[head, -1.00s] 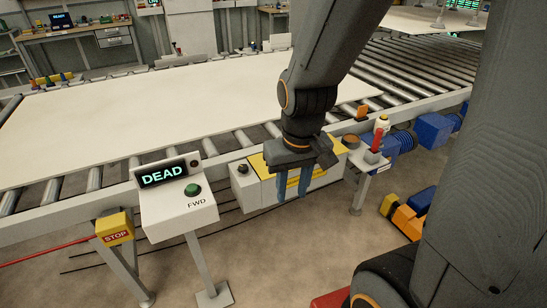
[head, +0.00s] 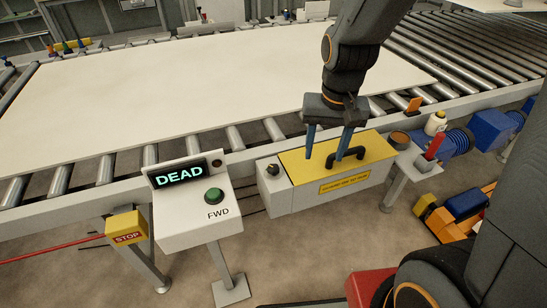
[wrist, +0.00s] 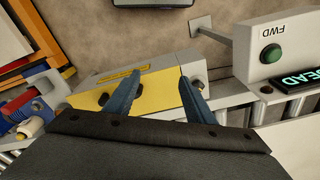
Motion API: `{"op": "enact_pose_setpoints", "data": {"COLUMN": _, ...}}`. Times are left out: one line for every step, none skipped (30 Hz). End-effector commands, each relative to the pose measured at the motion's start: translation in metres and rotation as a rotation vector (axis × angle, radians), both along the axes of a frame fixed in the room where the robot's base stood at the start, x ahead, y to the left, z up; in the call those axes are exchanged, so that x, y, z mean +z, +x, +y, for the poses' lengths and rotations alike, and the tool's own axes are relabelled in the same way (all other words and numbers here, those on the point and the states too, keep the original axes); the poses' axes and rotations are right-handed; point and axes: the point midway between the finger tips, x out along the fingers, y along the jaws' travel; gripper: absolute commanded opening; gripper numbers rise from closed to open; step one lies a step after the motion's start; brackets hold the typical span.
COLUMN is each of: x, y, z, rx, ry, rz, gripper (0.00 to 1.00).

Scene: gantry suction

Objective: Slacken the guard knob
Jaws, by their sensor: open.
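The guard is a grey box with a yellow cover (head: 300,160) and a warning label (head: 345,183), beside the conveyor. A small dark knob (head: 272,171) stands on the grey left end of the box. A black handle (head: 347,157) sits on the yellow cover. My gripper (head: 325,157) is open and empty, its blue fingers pointing down over the cover, right of the knob and near the handle. In the wrist view the open fingers (wrist: 160,71) hang over the yellow cover (wrist: 155,96); the knob (wrist: 197,84) is partly hidden beside the right finger.
A control stand (head: 190,210) with a DEAD display and green FWD button (head: 214,195) is left of the box. A yellow STOP box (head: 127,225) is further left. A large pale board (head: 200,85) lies on the rollers. A red lever (head: 434,146) stands at right.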

Motion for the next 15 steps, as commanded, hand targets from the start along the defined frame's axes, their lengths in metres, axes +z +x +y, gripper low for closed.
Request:
{"op": "enact_pose_setpoints", "data": {"x": -0.013, "y": 0.02, "z": 0.017, "rx": -0.036, "ry": 0.004, "rz": 0.016, "gripper": 0.49}}
{"op": "enact_pose_setpoints", "data": {"x": -0.018, "y": 0.03, "z": 0.026, "rx": -0.064, "ry": 0.006, "rz": 0.025, "gripper": 0.49}}
{"op": "enact_pose_setpoints", "data": {"x": -0.024, "y": 0.043, "z": 0.039, "rx": -0.101, "ry": 0.008, "rz": 0.034, "gripper": 0.49}}
{"op": "enact_pose_setpoints", "data": {"x": -0.029, "y": 0.051, "z": 0.048, "rx": -0.128, "ry": 0.009, "rz": 0.043, "gripper": 0.49}}
{"op": "enact_pose_setpoints", "data": {"x": -0.034, "y": 0.06, "z": 0.057, "rx": -0.155, "ry": 0.009, "rz": 0.049, "gripper": 0.49}}
{"op": "enact_pose_setpoints", "data": {"x": -0.04, "y": 0.069, "z": 0.069, "rx": -0.188, "ry": 0.01, "rz": 0.058, "gripper": 0.49}}
{"op": "enact_pose_setpoints", "data": {"x": -0.045, "y": 0.076, "z": 0.077, "rx": -0.211, "ry": 0.009, "rz": 0.063, "gripper": 0.49}}
{"op": "enact_pose_setpoints", "data": {"x": -0.049, "y": 0.081, "z": 0.085, "rx": -0.232, "ry": 0.009, "rz": 0.068, "gripper": 0.49}}
{"op": "enact_pose_setpoints", "data": {"x": -0.054, "y": 0.087, "z": 0.094, "rx": -0.259, "ry": 0.008, "rz": 0.074, "gripper": 0.49}}
{"op": "enact_pose_setpoints", "data": {"x": -0.057, "y": 0.091, "z": 0.099, "rx": -0.275, "ry": 0.007, "rz": 0.078, "gripper": 0.49}}
{"op": "enact_pose_setpoints", "data": {"x": -0.059, "y": 0.095, "z": 0.104, "rx": -0.291, "ry": 0.007, "rz": 0.081, "gripper": 0.49}}
{"op": "enact_pose_setpoints", "data": {"x": -0.062, "y": 0.098, "z": 0.109, "rx": -0.307, "ry": 0.006, "rz": 0.084, "gripper": 0.49}}
{"op": "enact_pose_setpoints", "data": {"x": -0.064, "y": 0.1, "z": 0.112, "rx": -0.316, "ry": 0.006, "rz": 0.085, "gripper": 0.49}}
{"op": "enact_pose_setpoints", "data": {"x": -0.066, "y": 0.101, "z": 0.114, "rx": -0.324, "ry": 0.005, "rz": 0.087, "gripper": 0.49}}
{"op": "enact_pose_setpoints", "data": {"x": -0.068, "y": 0.102, "z": 0.115, "rx": -0.33, "ry": 0.005, "rz": 0.089, "gripper": 0.49}}
